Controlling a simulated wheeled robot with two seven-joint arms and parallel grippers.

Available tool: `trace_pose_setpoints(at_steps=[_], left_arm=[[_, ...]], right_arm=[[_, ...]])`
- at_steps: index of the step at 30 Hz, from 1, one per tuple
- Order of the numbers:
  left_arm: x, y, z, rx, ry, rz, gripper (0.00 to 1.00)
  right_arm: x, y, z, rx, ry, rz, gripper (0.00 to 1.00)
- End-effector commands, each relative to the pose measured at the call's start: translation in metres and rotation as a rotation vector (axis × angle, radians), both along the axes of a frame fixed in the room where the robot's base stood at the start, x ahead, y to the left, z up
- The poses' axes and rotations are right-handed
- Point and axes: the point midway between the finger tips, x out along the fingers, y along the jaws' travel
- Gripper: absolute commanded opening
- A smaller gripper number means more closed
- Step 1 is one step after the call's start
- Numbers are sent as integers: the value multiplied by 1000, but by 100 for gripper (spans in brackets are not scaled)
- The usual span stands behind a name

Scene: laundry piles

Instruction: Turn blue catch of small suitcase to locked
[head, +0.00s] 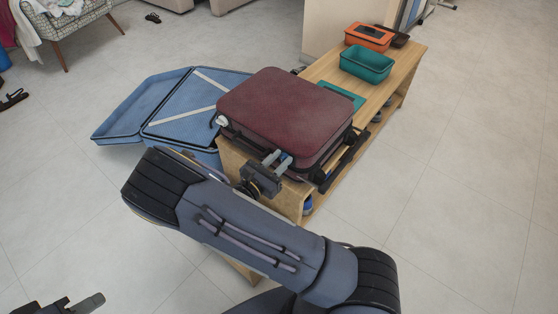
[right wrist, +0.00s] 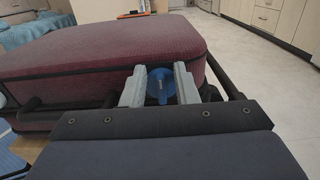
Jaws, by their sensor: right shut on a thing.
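The small maroon suitcase (head: 285,110) lies flat and closed on a wooden bench. Its blue catch (right wrist: 161,92) is on the side facing my right gripper; the right wrist view shows it as a round blue piece with a pale upright mark. My right gripper (right wrist: 160,84) is shut on the catch, one grey finger on each side of it. In the head view the right gripper (head: 277,159) is at the suitcase's near edge, and its fingers mostly hide the catch. My left gripper (head: 85,304) shows only partly at the bottom left, away from the suitcase.
The wooden bench (head: 385,84) carries a teal bin (head: 367,64) and an orange box (head: 369,37) at its far end. A large blue suitcase (head: 180,107) lies open to the left of the maroon one. A patterned chair (head: 72,27) stands far left. The floor at right is clear.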

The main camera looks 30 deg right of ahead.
Motion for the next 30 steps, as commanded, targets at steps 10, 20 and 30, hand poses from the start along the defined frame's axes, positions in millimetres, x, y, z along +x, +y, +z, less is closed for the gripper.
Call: trace_pose_setpoints(at_steps=[10,20,30], left_arm=[[0,0,-2,0,0,0,36],[0,0,-9,0,0,0,36],[0,0,-23,0,0,0,36]], right_arm=[[-1,0,-5,23,-22,2,4],[-5,-1,-8,101,-206,2,4],[-10,-2,-11,225,-503,3,4]])
